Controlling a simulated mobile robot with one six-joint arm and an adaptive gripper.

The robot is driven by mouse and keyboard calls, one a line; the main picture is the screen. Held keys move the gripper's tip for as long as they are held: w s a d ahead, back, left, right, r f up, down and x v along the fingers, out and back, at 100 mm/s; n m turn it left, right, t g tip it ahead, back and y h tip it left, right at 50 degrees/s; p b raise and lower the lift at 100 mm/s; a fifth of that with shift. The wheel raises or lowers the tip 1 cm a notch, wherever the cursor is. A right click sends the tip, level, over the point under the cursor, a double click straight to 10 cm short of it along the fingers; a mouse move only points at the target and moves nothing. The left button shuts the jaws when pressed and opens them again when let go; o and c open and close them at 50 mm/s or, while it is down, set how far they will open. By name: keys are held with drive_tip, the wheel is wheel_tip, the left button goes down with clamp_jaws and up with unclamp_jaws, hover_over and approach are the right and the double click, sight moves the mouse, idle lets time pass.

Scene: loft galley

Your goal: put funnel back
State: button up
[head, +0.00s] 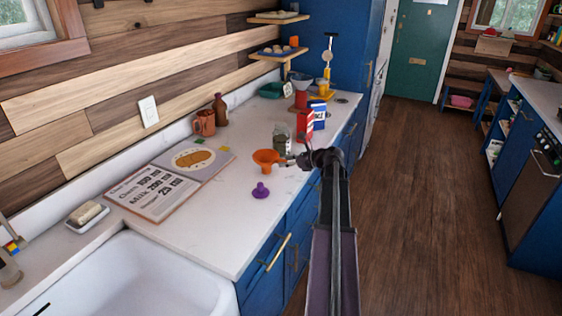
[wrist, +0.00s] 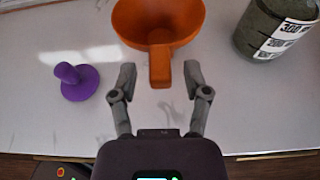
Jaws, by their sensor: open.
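An orange funnel (head: 266,157) with a wide bowl and a short handle stands near the counter's front edge; it also shows at the top of the wrist view (wrist: 158,22). My gripper (head: 290,161) is open beside it, on the handle side. In the wrist view my gripper's fingertips (wrist: 160,76) lie either side of the handle, with a visible gap on each side. I cannot tell whether they are level with it. The underside of the funnel is hidden.
A purple piece (head: 261,191) with a round base and stem stands nearby, also in the wrist view (wrist: 75,82). A labelled jar (wrist: 276,28) is right of the funnel. A red-and-white box (head: 305,125) stands behind.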

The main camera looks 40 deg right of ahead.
drive_tip(key=p+v, duration=0.3)
drive_tip(key=v, duration=0.6)
drive_tip(key=shift+s, duration=0.25)
drive_tip(key=shift+d, duration=0.1)
idle(1.1)
